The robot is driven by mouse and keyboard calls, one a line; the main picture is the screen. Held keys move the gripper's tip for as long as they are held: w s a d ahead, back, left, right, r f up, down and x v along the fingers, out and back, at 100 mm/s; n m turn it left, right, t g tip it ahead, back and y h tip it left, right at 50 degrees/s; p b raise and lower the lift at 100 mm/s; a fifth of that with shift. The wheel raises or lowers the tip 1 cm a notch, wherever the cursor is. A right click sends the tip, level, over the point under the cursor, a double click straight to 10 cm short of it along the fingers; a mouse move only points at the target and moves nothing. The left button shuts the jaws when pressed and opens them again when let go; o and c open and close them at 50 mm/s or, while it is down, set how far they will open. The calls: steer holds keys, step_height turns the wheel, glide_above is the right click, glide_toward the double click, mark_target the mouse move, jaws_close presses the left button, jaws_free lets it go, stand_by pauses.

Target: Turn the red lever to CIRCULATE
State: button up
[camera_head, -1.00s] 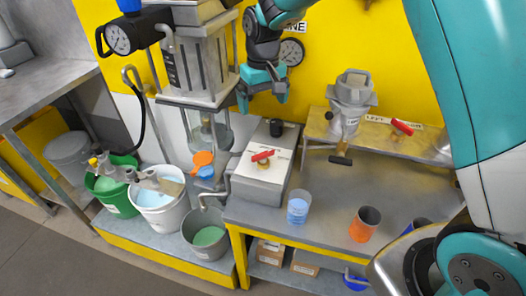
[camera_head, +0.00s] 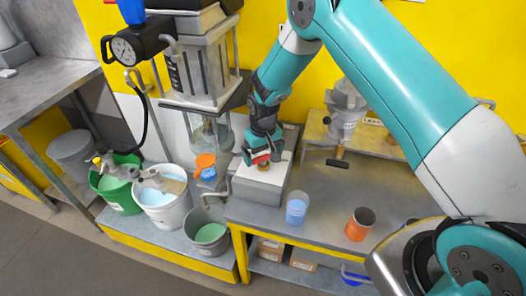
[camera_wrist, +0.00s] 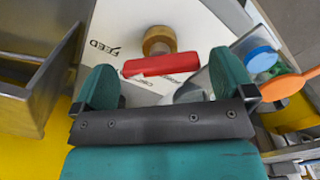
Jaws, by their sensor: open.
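The red lever (camera_wrist: 162,62) sits on a brass hub (camera_wrist: 158,40) on the white plate (camera_wrist: 125,25) of a grey box. Printed "FEED" shows on the plate to the left of the lever in the wrist view. My gripper (camera_wrist: 165,78) is open, its two teal fingers on either side of the lever's length, with the lever just beyond or between the tips; I cannot tell whether they touch. In the head view my gripper (camera_head: 262,150) is down over the grey box (camera_head: 258,188), and the lever (camera_head: 262,158) is partly hidden beneath it.
A blue-filled cup (camera_head: 297,207) and an orange cup (camera_head: 360,224) stand on the grey bench to the right. Buckets, green (camera_head: 118,185) and white (camera_head: 165,205), stand at left. An orange-handled object (camera_wrist: 285,88) and a blue cap (camera_wrist: 258,55) lie right of the lever.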

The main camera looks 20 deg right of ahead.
steer(key=shift+f, duration=0.1)
steer(key=c, duration=0.8)
steer(key=shift+n, duration=0.3)
steer(key=n+b, duration=0.2)
steer(key=n, duration=0.1)
steer(key=shift+n, duration=0.3)
steer(key=shift+n+b, duration=1)
steer(key=shift+n, duration=1.2)
steer(key=o, duration=0.8)
